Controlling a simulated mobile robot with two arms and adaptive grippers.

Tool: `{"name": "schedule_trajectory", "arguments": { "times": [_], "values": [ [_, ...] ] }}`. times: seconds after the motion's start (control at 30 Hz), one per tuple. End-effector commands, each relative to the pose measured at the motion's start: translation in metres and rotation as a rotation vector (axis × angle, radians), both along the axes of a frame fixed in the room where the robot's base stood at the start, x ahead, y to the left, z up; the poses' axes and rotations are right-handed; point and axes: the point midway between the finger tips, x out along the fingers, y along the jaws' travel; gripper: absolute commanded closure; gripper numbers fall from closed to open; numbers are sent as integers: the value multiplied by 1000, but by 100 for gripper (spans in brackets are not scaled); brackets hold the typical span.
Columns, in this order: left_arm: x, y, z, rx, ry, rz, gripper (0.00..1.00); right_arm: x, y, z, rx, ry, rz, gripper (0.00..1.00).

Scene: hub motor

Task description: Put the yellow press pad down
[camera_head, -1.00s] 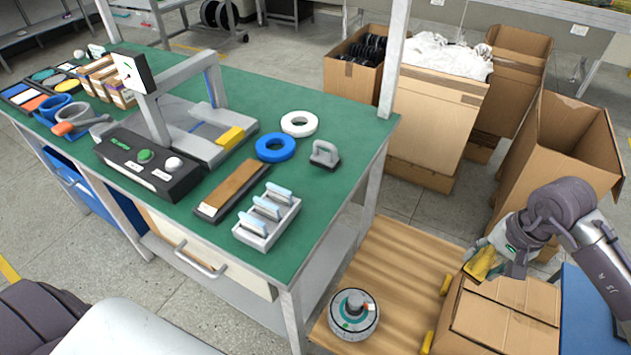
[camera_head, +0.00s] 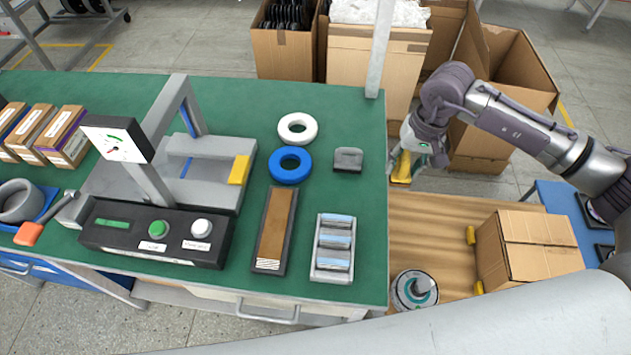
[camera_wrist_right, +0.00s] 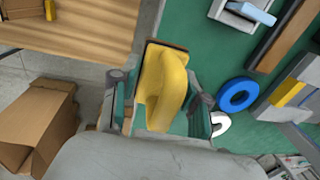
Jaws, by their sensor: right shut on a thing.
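The yellow press pad (camera_head: 402,168) is in my right gripper (camera_head: 398,162), just beyond the right edge of the green workbench (camera_head: 365,205) in the head view. The wrist view shows the pad (camera_wrist_right: 163,88) upright between the two fingers of the right gripper (camera_wrist_right: 158,108), its dark flat base facing away from the wrist. In this view the pad overlaps the bench edge; its height above the bench is hard to tell. My left gripper is not in view.
A grey handled block (camera_head: 348,160), a blue ring (camera_head: 291,165), a white ring (camera_head: 297,128), a brown-topped board (camera_head: 275,230) and a grey rack (camera_head: 332,275) occupy the bench's right part. The press (camera_head: 155,235) stands left. Bare green surface lies along the right edge.

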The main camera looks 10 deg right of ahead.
Motion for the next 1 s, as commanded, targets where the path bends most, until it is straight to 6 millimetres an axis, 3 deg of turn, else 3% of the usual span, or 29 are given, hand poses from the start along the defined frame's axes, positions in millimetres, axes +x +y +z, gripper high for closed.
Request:
{"name": "schedule_trajectory", "arguments": {
  "times": [0.23,0.5,0.7,1.0],
  "values": [
    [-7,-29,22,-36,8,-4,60,12,49,-25,4,4,6,82],
    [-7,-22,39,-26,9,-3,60,28,99,-58,3,2,1,82],
    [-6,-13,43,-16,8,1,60,31,109,-71,1,3,0,82],
    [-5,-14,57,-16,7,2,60,31,109,-106,2,2,0,82]
  ]
}}
